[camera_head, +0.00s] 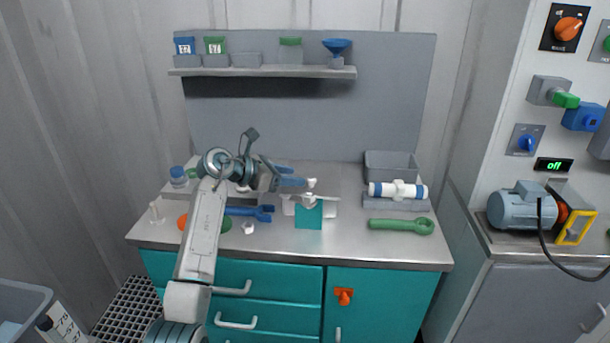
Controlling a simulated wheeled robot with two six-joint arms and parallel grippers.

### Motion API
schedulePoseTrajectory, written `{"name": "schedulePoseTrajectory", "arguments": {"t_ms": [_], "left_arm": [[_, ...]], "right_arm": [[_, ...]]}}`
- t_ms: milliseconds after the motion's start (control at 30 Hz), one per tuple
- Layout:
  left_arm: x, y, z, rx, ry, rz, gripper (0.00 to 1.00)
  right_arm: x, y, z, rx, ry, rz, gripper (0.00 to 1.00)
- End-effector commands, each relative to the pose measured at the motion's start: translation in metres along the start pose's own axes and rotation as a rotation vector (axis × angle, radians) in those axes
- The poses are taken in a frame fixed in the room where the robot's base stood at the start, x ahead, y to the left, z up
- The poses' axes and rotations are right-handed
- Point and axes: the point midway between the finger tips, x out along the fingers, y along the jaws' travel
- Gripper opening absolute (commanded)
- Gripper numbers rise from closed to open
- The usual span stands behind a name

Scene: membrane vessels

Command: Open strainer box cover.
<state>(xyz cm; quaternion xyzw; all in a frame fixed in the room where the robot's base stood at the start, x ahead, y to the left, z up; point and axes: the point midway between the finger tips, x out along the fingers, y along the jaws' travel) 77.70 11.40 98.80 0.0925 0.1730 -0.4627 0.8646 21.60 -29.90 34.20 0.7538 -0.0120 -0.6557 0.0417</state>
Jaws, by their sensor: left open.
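A small unit with a teal square front (309,217) and pale side parts stands at the middle of the bench's front. I take it to be the strainer box, with a small white knob or cap (309,200) at its top. I cannot tell whether its cover is open or shut. My left gripper (300,178) reaches in from the left, its blue fingers open and pointing right. It is just above and behind the teal unit, close to a small white piece (312,182). I cannot tell whether they touch. My right gripper is not in view.
A blue wrench (250,212) lies left of the unit and a green wrench (402,226) lies right. A white pipe piece with blue bands (398,190) rests before a grey bin (390,163). A shelf (262,72) with containers hangs behind. A grey-blue motor (522,208) stands far right.

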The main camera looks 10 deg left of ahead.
Motion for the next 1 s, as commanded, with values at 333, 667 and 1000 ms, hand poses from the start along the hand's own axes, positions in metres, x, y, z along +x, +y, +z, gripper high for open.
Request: {"name": "schedulePoseTrajectory", "arguments": {"t_ms": [333, 667, 1000], "left_arm": [[0.046, 0.000, 0.001, 0.000, -0.002, 0.000, 0.47], [0.050, 0.000, 0.000, 0.000, -0.002, 0.001, 0.47], [0.049, 0.000, 0.000, 0.000, -0.002, 0.001, 0.00]], "right_arm": [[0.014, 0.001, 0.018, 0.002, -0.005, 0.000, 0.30], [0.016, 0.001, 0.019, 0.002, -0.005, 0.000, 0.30], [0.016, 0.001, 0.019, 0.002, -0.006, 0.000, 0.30]]}}
